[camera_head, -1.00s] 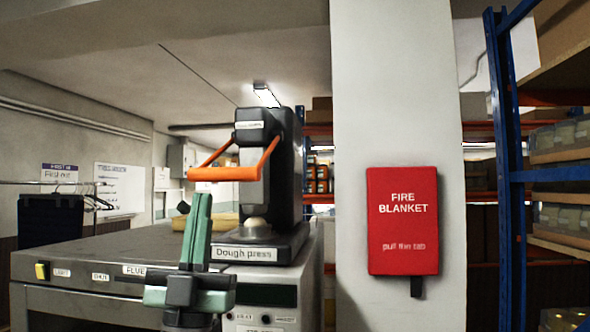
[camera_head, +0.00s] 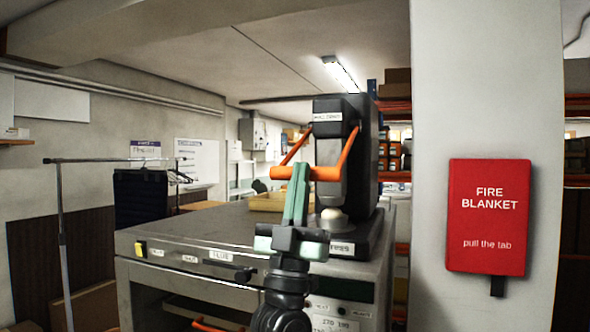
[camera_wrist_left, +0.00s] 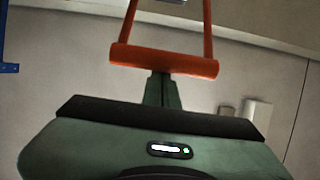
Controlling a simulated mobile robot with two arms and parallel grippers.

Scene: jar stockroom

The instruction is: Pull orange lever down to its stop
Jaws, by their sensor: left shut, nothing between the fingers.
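The orange lever (camera_head: 323,173) is a bar on two orange arms at the front of the black dough press (camera_head: 362,150). It stands out in front of the press head. My left gripper (camera_head: 299,172) points upward with its fingers shut and empty, and its tips overlap the bar in the head view. My right gripper is not in view.
The press stands on a grey metal oven-like cabinet (camera_head: 190,228) with a yellow switch and labels. A pillar with a red fire blanket box (camera_head: 488,216) stands to the right. A clothes rail (camera_head: 62,220) stands at the left.

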